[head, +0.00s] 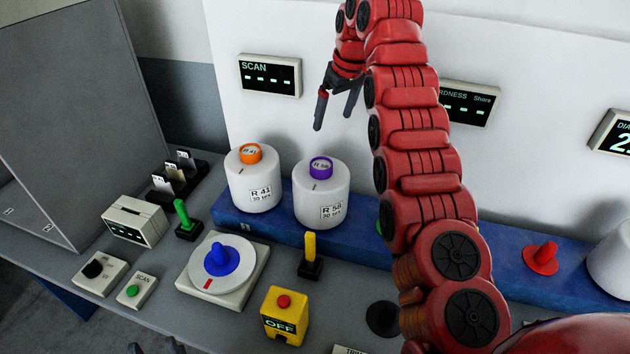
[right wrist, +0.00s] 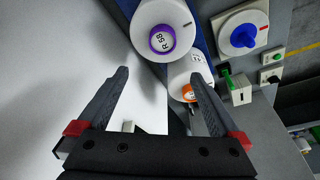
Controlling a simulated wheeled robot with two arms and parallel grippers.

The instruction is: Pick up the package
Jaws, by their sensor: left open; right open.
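Two white yarn packages stand upright side by side on a blue rail (head: 280,232). One has an orange top and the label R 41 (head: 253,185); the other has a purple top and the label R 58 (head: 322,200). The right wrist view shows R 58 (right wrist: 162,15) and part of R 41 (right wrist: 190,68). A third white package (head: 614,262) is cut off at the right edge. My right gripper (head: 337,108) is open and empty, above and behind R 58, apart from it. My left gripper (head: 155,348) shows only dark fingertips at the bottom edge, spread apart.
A red peg (head: 541,260) stands bare on the rail. In front are a blue-knobbed dial (head: 221,258), a yellow lever (head: 310,250), a green lever (head: 187,218) and a yellow OFF box (head: 285,316). A white panel (head: 300,130) rises behind. My right arm hides the rail's middle.

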